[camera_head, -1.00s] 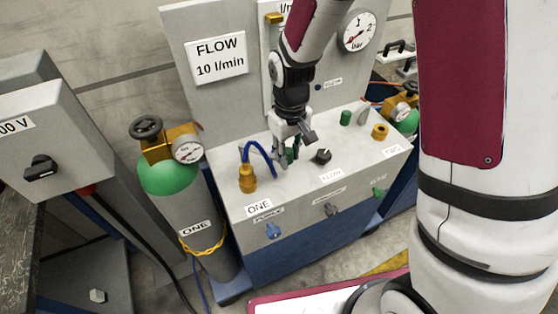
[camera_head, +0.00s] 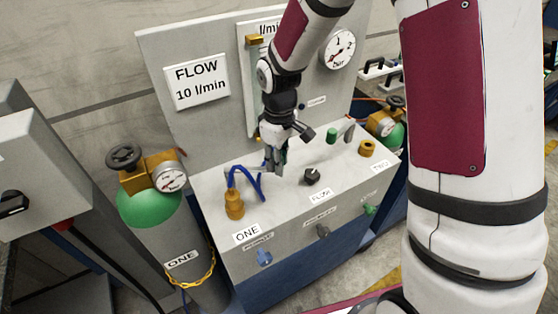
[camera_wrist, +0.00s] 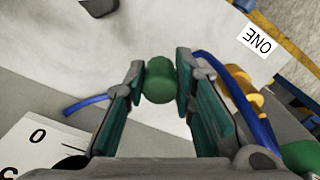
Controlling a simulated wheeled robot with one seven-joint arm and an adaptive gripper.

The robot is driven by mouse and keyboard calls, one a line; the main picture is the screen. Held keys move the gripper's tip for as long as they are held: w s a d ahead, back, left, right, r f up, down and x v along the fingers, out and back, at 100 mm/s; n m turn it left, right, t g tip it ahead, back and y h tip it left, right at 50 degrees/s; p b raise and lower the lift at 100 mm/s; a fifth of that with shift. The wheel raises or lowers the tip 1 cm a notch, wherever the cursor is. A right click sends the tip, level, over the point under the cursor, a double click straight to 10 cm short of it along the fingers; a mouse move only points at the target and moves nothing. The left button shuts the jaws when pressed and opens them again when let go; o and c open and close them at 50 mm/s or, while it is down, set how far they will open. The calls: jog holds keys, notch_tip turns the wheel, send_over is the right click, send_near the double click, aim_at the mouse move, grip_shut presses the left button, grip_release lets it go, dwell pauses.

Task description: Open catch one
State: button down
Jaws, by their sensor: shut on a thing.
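My gripper (camera_head: 275,161) is above the top of the grey cabinet, left of the black FLOW knob (camera_head: 312,176). In the wrist view its fingers (camera_wrist: 159,82) are closed on the sides of a small green cylindrical piece (camera_wrist: 160,80), likely catch one. In the head view the fingers mostly hide this piece, and I cannot tell whether it touches the cabinet top. A brass fitting (camera_head: 234,206) with a blue hose (camera_head: 244,170) stands left of the gripper, behind the ONE label (camera_head: 246,234). The hose runs close to the right finger in the wrist view (camera_wrist: 236,96).
A second green piece (camera_head: 332,135) and another brass fitting (camera_head: 367,148) stand on the right of the cabinet top (camera_head: 290,205). A FLOW panel (camera_head: 197,82) rises behind. Gas cylinder ONE (camera_head: 150,210) stands left. Blue (camera_head: 264,257), grey and green handles project in front.

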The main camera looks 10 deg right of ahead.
jog(key=c, duration=1.3)
grip_release()
jog(key=shift+c, duration=0.2)
jog(key=shift+r, duration=0.1)
notch_tip(320, 180, up, 12)
jog(key=s+d+r+m+t, duration=0.2)
jog(key=s+r, duration=0.4)
jog(key=s, duration=0.5)
jog(key=s+d+r+m+t, duration=0.3)
jog(key=s+d+r+m, duration=0.2)
jog(key=s, duration=0.5)
jog(key=shift+s+r+m, duration=0.4)
jog(key=shift+r+m, duration=0.45)
jog(key=shift+m, duration=0.05)
